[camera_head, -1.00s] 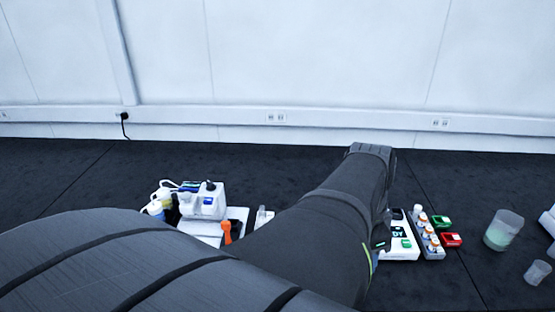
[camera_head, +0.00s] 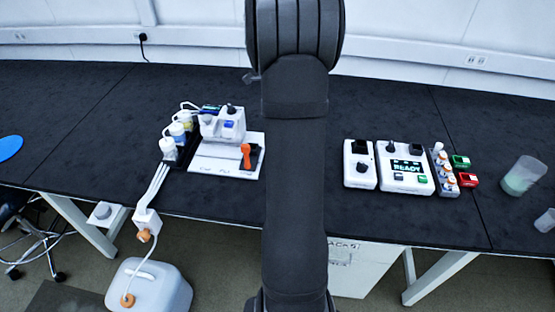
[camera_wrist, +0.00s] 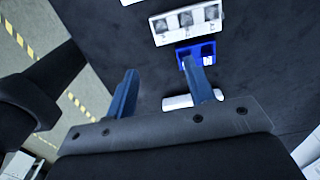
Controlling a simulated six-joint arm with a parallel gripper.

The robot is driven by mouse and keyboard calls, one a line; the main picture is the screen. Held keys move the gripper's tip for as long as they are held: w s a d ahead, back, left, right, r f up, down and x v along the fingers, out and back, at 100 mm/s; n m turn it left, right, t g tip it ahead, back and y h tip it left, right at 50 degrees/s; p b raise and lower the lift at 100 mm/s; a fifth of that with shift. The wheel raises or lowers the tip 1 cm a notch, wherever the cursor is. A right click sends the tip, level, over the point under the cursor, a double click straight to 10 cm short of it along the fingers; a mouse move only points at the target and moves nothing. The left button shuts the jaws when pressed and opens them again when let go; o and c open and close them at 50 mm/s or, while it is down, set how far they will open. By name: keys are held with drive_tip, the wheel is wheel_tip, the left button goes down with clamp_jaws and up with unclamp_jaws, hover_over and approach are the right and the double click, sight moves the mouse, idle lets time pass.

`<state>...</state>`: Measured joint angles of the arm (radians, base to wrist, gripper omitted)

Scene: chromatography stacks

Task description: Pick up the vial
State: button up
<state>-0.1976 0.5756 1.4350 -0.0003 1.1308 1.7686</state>
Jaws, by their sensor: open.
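Several small vials (camera_head: 449,179) with orange and white caps stand in a narrow grey rack (camera_head: 437,189) right of centre in the head view. Which one is the task's vial I cannot tell. My gripper (camera_wrist: 159,66) shows in the wrist view with its two blue fingers apart and nothing between them. In that view its right finger overlaps a blue block (camera_wrist: 208,50), and a white rounded piece (camera_wrist: 178,102) lies behind the fingers. No vial can be made out in the wrist view. In the head view my arm hides the gripper.
A white device reading READY (camera_head: 405,180) stands left of the rack, with green (camera_head: 460,162) and red (camera_head: 468,181) blocks to its right. A beaker (camera_head: 522,176) is at far right. A white instrument (camera_head: 223,124) stands left. A white three-part block (camera_wrist: 186,22) shows in the wrist view.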

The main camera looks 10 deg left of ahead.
wheel_tip(320, 180, down, 17)
drive_tip(key=shift+w+a+f, duration=0.1)
drive_tip(key=c, duration=1.1)
